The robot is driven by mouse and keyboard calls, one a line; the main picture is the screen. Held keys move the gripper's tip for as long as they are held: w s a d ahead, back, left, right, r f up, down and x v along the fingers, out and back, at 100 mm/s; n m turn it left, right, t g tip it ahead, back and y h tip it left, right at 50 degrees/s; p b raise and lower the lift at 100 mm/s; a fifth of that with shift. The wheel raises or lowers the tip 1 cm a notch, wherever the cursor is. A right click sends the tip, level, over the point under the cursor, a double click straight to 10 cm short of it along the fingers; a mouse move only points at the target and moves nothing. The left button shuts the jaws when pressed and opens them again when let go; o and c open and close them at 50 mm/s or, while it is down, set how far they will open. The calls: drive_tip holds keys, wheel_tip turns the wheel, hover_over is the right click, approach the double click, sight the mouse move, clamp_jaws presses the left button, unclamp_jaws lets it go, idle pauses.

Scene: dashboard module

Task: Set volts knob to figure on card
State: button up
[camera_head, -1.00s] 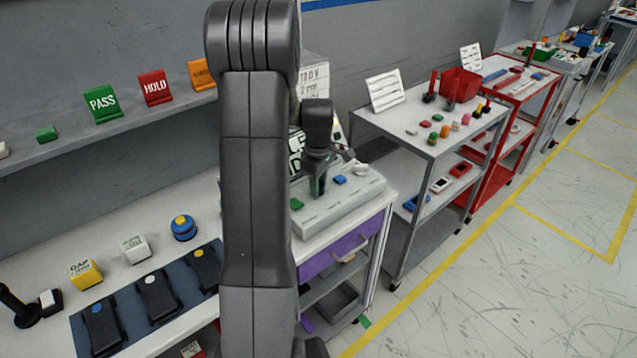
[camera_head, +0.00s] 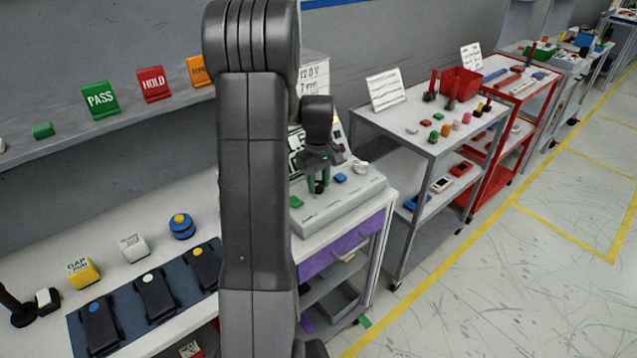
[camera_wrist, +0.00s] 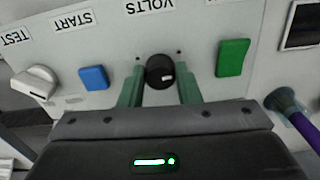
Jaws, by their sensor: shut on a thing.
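The black volts knob (camera_wrist: 160,72) sits under the VOLTS label, which appears upside down in the wrist view, on a pale grey panel (camera_wrist: 118,45). It has a small white mark on its right side. My gripper (camera_wrist: 160,78) has its two green fingers on either side of the knob and is shut on it. In the head view my gripper (camera_head: 319,188) points down at the console (camera_head: 335,211). A white card (camera_head: 315,78) stands behind it, partly hidden by my arm; its figure looks like a number with V, but I cannot read it surely.
Beside the knob are a green button (camera_wrist: 232,57) and a blue button (camera_wrist: 94,78). A white knob (camera_wrist: 36,82) is by the TEST label. A purple-handled thing (camera_wrist: 297,120) is near the right edge. A grey cart (camera_head: 430,140) stands right of the console.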

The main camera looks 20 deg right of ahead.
sight(318, 183)
drive_tip(key=m, duration=0.6)
drive_tip(key=shift+b, duration=0.4)
drive_tip(key=shift+m, duration=0.3)
drive_tip(key=o, duration=1)
drive_tip(key=shift+r, duration=0.1)
wheel_tip(318, 183, up, 14)
drive_tip(key=shift+f+b, duration=0.15)
drive_tip(key=shift+b, duration=0.3)
